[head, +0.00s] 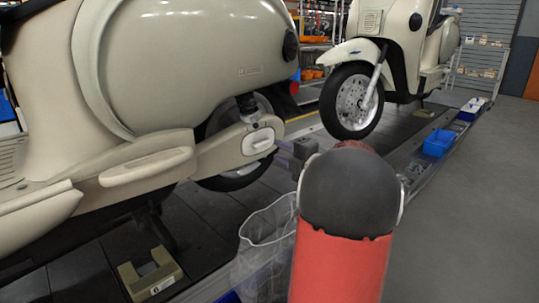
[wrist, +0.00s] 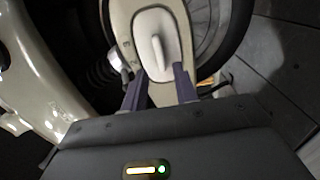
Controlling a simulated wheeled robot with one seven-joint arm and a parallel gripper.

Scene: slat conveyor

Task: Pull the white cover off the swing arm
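The white cover (head: 258,141) is an oval cap with a raised ridge, seated on the end of the cream swing arm (head: 222,150) of the near scooter. In the wrist view the cover (wrist: 153,40) fills the top middle, its ridge running up and down. My gripper (head: 281,146) is just right of the cover in the head view, pointing at it. In the wrist view my gripper (wrist: 160,70) has its two fingers apart, near the lower end of the cover's ridge. I see nothing held. Whether a fingertip touches the cover I cannot tell.
A clear bin bag (head: 266,228) hangs open below my gripper. A beige block (head: 152,275) stands on the dark slats. A blue bin (head: 439,142) sits on the conveyor's edge. A second scooter (head: 385,55) stands farther back. The grey floor at right is clear.

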